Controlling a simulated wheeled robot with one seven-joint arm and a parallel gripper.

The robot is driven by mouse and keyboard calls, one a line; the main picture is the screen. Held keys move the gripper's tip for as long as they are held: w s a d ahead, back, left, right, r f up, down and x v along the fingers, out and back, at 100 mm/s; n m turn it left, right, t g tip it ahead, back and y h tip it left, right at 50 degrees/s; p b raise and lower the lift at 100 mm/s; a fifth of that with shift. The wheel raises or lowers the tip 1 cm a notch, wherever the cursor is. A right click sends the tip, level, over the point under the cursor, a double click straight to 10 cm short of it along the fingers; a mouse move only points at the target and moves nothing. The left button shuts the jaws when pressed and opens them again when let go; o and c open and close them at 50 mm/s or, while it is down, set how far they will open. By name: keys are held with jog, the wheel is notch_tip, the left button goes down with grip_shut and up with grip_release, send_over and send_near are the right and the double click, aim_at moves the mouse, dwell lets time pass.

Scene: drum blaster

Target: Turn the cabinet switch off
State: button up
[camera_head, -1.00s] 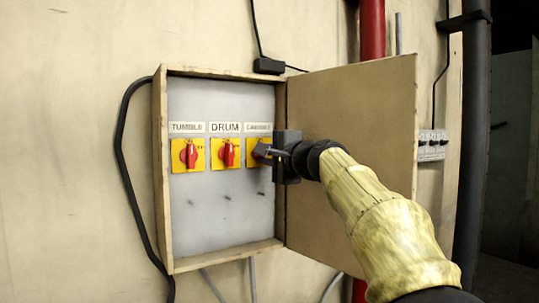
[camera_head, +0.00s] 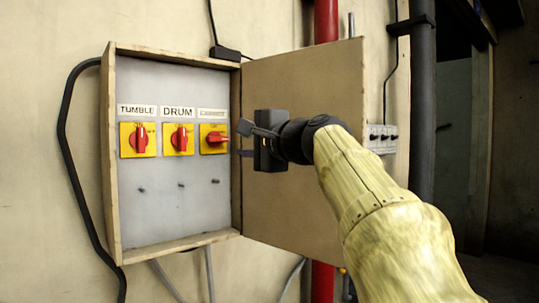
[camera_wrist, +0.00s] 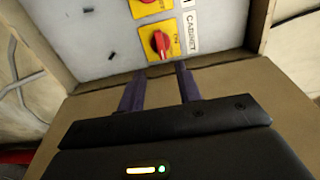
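The cabinet switch (camera_head: 214,138) is a red rotary knob on a yellow plate, the rightmost of three in the open wooden box (camera_head: 109,160). Its knob lies horizontal, while the tumble switch (camera_head: 140,138) and drum switch (camera_head: 180,138) knobs stand upright. In the wrist view the cabinet switch (camera_wrist: 160,42) sits beyond the fingertips, beside the "CABINET" label (camera_wrist: 190,30). My gripper (camera_head: 244,141) is to the right of the switch, in front of the box's right edge. Its two fingers are apart with nothing between them, and it also shows in the wrist view (camera_wrist: 160,72).
The open box door (camera_head: 300,210) stands to the right, behind my gripper. A black cable (camera_head: 66,150) runs down the left side. A red pipe (camera_head: 326,25) and a dark pipe (camera_head: 421,110) stand farther right.

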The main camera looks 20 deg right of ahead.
jog(key=b+v, duration=0.2)
jog(key=v, duration=0.6)
jog(key=shift+a+r, duration=0.1)
jog(key=w+f+n+g+h, duration=0.2)
jog(key=w+f+g, duration=0.15)
jog(key=f, duration=1.25)
jog(key=w+f+n+g+h, duration=0.15)
jog(key=f+g, duration=0.25)
jog(key=f, duration=1.2)
jog(key=s+a+f+n+g, duration=0.2)
jog(key=s+f, duration=0.4)
jog(key=f, duration=0.3)
jog(key=s+a+f+n+g+h, duration=0.1)
jog(key=s+f+n, duration=0.4)
jog(key=f, duration=0.5)
jog(key=s+a+f+n+g+h, duration=0.1)
jog(key=s+a+f+n+g, duration=0.2)
jog(key=s+f, duration=0.3)
notch_tip(320, 180, down, 4)
jog(key=shift+s+f+n+g, duration=0.1)
jog(key=shift+s+n+g, duration=0.25)
jog(key=shift+n+g, duration=0.2)
